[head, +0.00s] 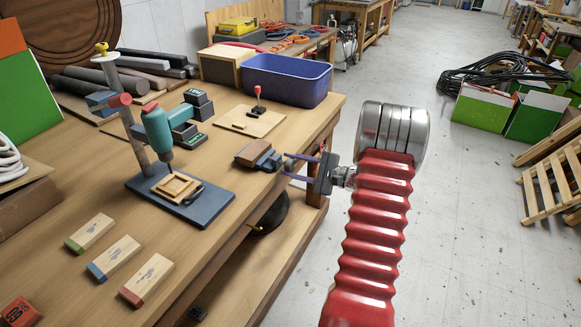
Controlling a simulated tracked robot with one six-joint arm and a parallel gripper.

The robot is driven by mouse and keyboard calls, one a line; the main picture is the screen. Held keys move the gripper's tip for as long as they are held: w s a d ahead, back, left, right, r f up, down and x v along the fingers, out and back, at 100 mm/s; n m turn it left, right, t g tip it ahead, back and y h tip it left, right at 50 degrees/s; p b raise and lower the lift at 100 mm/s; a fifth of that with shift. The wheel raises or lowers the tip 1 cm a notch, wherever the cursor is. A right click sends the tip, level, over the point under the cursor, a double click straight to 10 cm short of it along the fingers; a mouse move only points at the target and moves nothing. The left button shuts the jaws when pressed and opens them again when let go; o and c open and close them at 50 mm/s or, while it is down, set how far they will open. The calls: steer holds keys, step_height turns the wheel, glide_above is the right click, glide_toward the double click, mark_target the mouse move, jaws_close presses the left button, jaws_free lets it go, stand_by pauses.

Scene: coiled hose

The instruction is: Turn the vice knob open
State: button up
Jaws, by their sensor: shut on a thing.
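The small vice (258,155), with a blue-grey body and a wooden block-like top, is fixed at the right edge of the workbench. Its knob side faces right, out over the floor. My gripper (287,165), with two thin purple fingers, reaches in from the right and is shut on the vice knob. The fingers lie on either side of the knob, which they mostly hide. How far the vice jaws are apart is too small to tell.
The wooden workbench (200,255) holds a drill stand (205,205), a joystick board (245,122), a blue bin (287,80) and several wooden blocks (146,280). A coiled black hose (510,75) lies over crates at the right.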

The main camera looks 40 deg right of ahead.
steer(key=n, duration=0.6)
steer(key=shift+s+a+f+n+h, duration=0.15)
steer(key=shift+a+f+n+h, duration=0.15)
steer(key=shift+h, duration=0.1)
steer(key=n, duration=0.3)
steer(key=shift+d+h, duration=0.1)
steer(key=shift+h, duration=0.2)
steer(key=n, duration=0.3)
steer(key=shift+n, duration=0.3)
steer(key=n, duration=0.3)
steer(key=shift+t+h, duration=0.3)
steer(key=shift+h, duration=0.1)
steer(key=n, duration=0.3)
steer(key=shift+n, duration=0.4)
steer(key=n, duration=0.4)
steer(key=shift+d+t, duration=0.1)
steer(key=shift+t, duration=0.3)
steer(key=shift+r+n, duration=0.1)
steer(key=shift+n, duration=1.6)
steer(key=shift+r, duration=0.1)
steer(key=o, duration=1)
